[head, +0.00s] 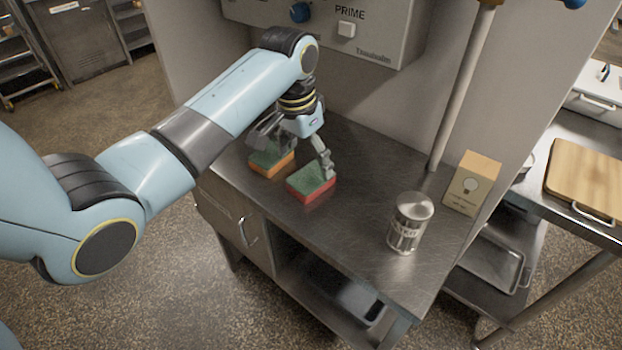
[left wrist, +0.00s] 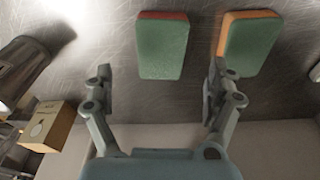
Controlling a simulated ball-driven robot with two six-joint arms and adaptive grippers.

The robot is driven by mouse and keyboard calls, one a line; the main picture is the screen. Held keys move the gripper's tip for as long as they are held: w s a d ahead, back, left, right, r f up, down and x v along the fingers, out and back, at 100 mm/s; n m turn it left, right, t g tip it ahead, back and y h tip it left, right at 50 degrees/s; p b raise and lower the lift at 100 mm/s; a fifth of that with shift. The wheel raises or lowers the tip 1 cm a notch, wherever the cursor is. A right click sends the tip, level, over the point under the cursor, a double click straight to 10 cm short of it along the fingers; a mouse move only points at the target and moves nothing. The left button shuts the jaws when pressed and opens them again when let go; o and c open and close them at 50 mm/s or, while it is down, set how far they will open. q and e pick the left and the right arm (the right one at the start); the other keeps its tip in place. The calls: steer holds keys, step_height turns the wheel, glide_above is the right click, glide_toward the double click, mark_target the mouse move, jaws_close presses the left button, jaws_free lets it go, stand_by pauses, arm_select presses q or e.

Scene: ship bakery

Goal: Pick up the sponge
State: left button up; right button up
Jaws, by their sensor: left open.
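Two sponges with green tops lie flat on the steel counter. One has a red base (head: 312,184) and the other, to its left and farther back, has an orange base (head: 270,163). My left gripper (head: 296,152) hangs over them, open and empty. In the left wrist view its fingers (left wrist: 161,78) are spread wide. The red sponge (left wrist: 163,48) shows in line with the gap between them, beyond the tips. The orange sponge (left wrist: 248,42) shows at the right, partly behind the right finger. My right gripper is not in view.
A metal can (head: 409,224) and a small box with a bulb picture (head: 472,184) stand on the right part of the counter (head: 345,240). A pole (head: 462,90) rises behind. A wall unit marked PRIME (head: 385,45) hangs at the back. The middle of the counter is clear.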

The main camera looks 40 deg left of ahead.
mark_target(311, 176)
arm_select(q)
steer(key=f, duration=0.2)
steer(key=w+f, duration=0.1)
steer(key=f, duration=0.3)
steer(key=shift+w+f, duration=0.25)
steer(key=shift+f, duration=0.1)
steer(key=shift+c, duration=0.3)
steer(key=c, duration=0.8)
steer(key=shift+o, duration=0.2)
